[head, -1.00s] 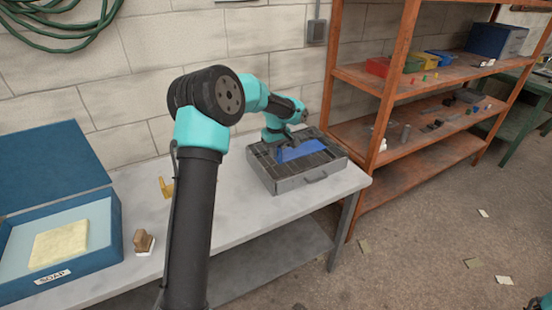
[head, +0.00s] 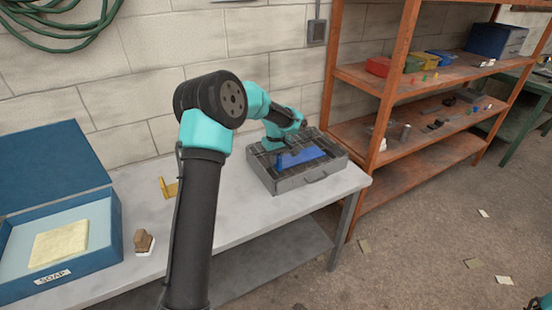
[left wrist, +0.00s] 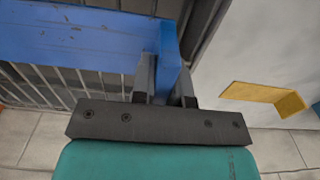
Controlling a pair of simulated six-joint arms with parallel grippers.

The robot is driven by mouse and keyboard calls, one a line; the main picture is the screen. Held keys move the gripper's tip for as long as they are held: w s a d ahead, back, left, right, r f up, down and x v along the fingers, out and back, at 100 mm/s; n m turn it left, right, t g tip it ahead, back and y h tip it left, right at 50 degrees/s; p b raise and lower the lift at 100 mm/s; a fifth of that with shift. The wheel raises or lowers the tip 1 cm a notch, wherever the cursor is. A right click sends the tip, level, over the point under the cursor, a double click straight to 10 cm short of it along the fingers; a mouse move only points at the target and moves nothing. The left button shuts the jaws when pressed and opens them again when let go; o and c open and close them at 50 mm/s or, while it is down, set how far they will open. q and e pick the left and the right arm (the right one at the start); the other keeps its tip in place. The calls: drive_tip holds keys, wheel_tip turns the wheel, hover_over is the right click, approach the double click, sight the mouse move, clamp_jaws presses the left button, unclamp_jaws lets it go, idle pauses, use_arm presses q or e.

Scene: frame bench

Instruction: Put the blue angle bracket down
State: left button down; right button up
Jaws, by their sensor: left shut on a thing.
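The blue angle bracket (head: 302,157) is at the grey slotted tray (head: 310,180) on the bench, over its bars. My left gripper (head: 279,153) is shut on the bracket near its left end. In the left wrist view the bracket (left wrist: 75,42) runs across the upper left, above dark bars, and its short flange sits between the fingers (left wrist: 165,80). I cannot tell whether the bracket's underside touches the bars. My right gripper is not in view.
A yellow bracket (head: 169,188) and a small brown block (head: 143,241) are on the bench (head: 225,222). An open blue box (head: 100,247) with a soap label stands at left. An orange shelf (head: 440,92) stands beyond the bench's right end. Bare bench lies left of the tray.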

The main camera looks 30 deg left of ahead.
use_arm(q)
drive_tip(key=shift+f, duration=0.1)
drive_tip(key=c, duration=1.1)
unclamp_jaws()
wheel_tip(320, 180, up, 12)
drive_tip(key=shift+r, duration=0.15)
